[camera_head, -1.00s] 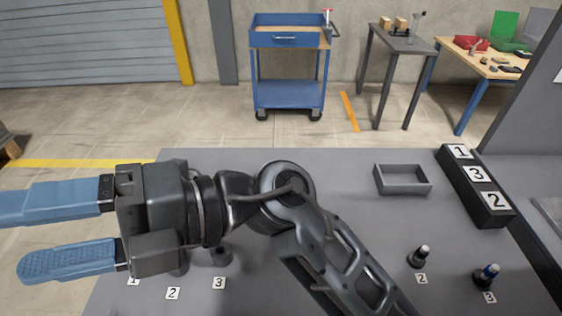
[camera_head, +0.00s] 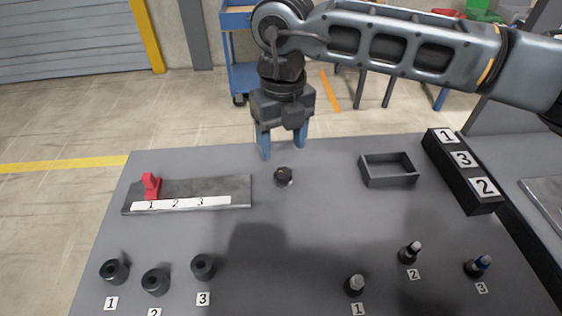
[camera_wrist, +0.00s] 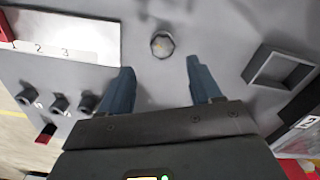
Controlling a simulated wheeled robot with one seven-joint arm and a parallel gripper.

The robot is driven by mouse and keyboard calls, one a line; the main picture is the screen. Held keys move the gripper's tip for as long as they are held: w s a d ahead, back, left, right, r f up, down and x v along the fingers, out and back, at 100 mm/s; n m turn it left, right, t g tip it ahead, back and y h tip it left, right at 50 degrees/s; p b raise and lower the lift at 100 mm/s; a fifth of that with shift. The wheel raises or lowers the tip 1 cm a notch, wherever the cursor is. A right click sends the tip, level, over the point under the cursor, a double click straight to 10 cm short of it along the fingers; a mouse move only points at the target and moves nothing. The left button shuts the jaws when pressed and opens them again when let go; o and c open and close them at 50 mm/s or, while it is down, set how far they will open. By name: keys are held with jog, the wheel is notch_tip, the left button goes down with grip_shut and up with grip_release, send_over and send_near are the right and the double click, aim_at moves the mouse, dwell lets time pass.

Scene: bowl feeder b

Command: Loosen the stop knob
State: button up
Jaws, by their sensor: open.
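A red upright stop (camera_head: 151,186) stands at the left end of a flat grey rail (camera_head: 225,188) marked 1, 2, 3. Its edge shows at the upper left of the wrist view (camera_wrist: 6,28). I cannot make out a separate knob on it. My gripper (camera_head: 282,149) points down over the table's far middle, open and empty, well right of the red stop. In the wrist view its two blue fingers (camera_wrist: 160,66) are spread apart. A small dark round fixture (camera_head: 284,176) sits on the table just in front of them, also seen in the wrist view (camera_wrist: 162,45).
Several dark collars (camera_head: 155,281) stand front left, numbered. Several numbered pegs (camera_head: 410,252) stand front right, one blue-topped. An open grey tray (camera_head: 365,174) and a black block (camera_head: 452,183) marked 1, 3, 2 are at right.

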aim_at(283, 171)
jog(key=shift+w+d+f, duration=0.1)
jog(key=shift+d+f, duration=0.1)
jog(key=shift+f, duration=0.05)
jog(key=shift+f+p, duration=0.7)
jog(key=shift+f, duration=2.85)
jog(key=c, duration=1)
jog(key=shift+c, duration=0.2)
jog(key=shift+n+b, duration=0.4)
